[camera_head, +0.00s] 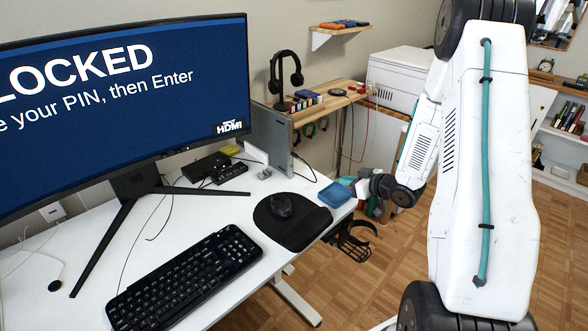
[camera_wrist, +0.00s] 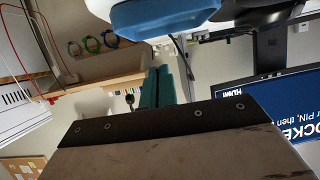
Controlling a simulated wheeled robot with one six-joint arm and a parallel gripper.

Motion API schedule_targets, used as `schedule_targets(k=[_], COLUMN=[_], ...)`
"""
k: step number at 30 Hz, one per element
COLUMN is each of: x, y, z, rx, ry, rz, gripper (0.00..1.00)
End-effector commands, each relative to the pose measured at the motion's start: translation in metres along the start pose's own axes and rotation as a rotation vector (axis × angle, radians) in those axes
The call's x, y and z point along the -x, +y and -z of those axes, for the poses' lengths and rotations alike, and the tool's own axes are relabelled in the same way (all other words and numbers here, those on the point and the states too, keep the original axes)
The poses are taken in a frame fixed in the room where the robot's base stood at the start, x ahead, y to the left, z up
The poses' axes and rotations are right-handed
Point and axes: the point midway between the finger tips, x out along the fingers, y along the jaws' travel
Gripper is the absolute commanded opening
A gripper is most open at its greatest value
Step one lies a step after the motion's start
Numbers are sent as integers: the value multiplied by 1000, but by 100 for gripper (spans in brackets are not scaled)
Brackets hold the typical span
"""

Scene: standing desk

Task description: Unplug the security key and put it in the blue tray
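The blue tray (camera_head: 337,194) lies at the right edge of the white desk; its blue side also fills the top of the wrist view (camera_wrist: 165,14). My gripper (camera_head: 372,210) hangs just right of the tray, past the desk edge. In the wrist view its two teal fingers (camera_wrist: 160,88) lie close together, with nothing visible between them. I cannot make out the security key in either view. A dark hub (camera_head: 230,173) with cables sits on the desk behind the mouse pad, near a black box (camera_head: 206,166); small details on them are unclear.
A large monitor (camera_head: 120,110) stands at the left, with a grey upright case (camera_head: 272,138) beside it. A keyboard (camera_head: 185,280), a mouse pad (camera_head: 292,222) and a mouse (camera_head: 281,205) occupy the front. A wooden bench (camera_head: 335,103) stands behind. White desk shows between stand and keyboard.

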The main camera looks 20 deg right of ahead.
Motion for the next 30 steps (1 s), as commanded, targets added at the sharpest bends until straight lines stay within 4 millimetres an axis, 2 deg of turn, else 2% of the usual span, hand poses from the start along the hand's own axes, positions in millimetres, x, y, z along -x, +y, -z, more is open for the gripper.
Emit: schedule_targets(k=[3, 9, 21, 23, 24, 30], x=[-6, -14, -16, -16, -16, -16], y=[0, 0, 0, 0, 0, 0], z=[-15, -31, -37, -37, -37, -37], rx=[-2, -1, 0, 0, 0, 0], ry=[-1, 0, 0, 0, 0, 0], rz=[1, 0, -1, -1, -1, -1], gripper=[0, 0, 0, 15, 26, 26])
